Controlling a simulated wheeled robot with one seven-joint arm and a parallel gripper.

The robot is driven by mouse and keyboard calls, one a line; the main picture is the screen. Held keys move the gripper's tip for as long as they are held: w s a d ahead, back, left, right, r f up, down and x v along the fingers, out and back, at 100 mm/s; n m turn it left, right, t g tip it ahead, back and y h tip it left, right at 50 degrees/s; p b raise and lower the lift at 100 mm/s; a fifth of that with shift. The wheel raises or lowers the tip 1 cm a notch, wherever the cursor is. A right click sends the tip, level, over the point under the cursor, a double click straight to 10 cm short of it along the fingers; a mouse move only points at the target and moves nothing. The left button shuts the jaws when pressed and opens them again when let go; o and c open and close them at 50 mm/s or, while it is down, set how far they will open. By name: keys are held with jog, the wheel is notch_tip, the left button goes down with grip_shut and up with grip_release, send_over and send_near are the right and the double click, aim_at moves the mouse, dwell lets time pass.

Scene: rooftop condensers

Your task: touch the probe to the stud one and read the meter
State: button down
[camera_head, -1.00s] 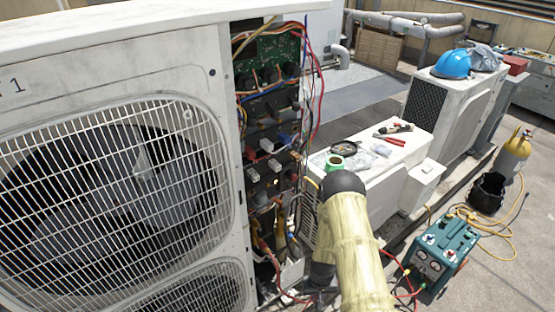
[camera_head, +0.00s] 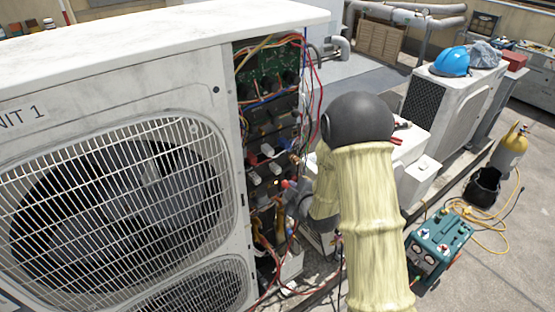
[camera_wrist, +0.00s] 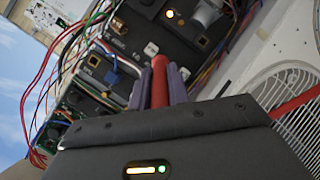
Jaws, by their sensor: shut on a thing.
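My gripper (camera_wrist: 160,82) is shut on a red probe (camera_wrist: 158,68) in the wrist view, with the probe between its two grey-purple fingers. The probe points into the open electrical compartment (camera_wrist: 112,65), whose dark blocks carry small brass-coloured terminals (camera_wrist: 120,43). I cannot tell which terminal is stud one, or whether the probe tip touches anything. In the head view my sleeved arm reaches to the compartment (camera_head: 268,110) of the condenser marked "NIT 1" (camera_head: 110,90). A bit of red shows beside the lower blocks there. No meter can be made out with certainty.
Loose coloured wires (camera_wrist: 45,75) hang along the compartment's edge. A blue helmet (camera_head: 452,62) lies on a farther condenser.

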jog(key=s+a+r+n+y, duration=0.1)
jog(key=a+r+y, duration=0.1)
jog(key=r, duration=0.4)
jog(key=s+a+r+n+y+p, duration=0.1)
jog(key=s+a+r+n+y, duration=0.1)
jog(key=r, duration=0.4)
jog(key=shift+a+r+t+y, duration=0.2)
jog(key=shift+a+t+y, duration=0.1)
jog(key=shift+t, duration=0.1)
jog(key=shift+w, duration=0.15)
jog(key=r+p+x, duration=0.1)
jog(key=p+x, duration=0.2)
jog(key=x, duration=0.3)
jog(key=shift+w+a+p, duration=0.25)
jog(key=shift+w+p, duration=0.05)
jog(key=shift+p, duration=0.1)
jog(key=shift+b, duration=0.45)
jog(key=shift+w+a+r, duration=0.1)
jog(key=shift+w+a, duration=0.15)
jog(key=shift+w, duration=0.15)
dwell(0.7)
jog(key=shift+s+b, duration=0.1)
jog(key=shift+b, duration=0.25)
jog(key=f+b+v, duration=0.1)
jog(key=b+v, duration=0.2)
jog(key=v, duration=0.3)
jog(key=shift+s+d, duration=0.35)
jog(key=shift+s, duration=0.05)
dwell(0.7)
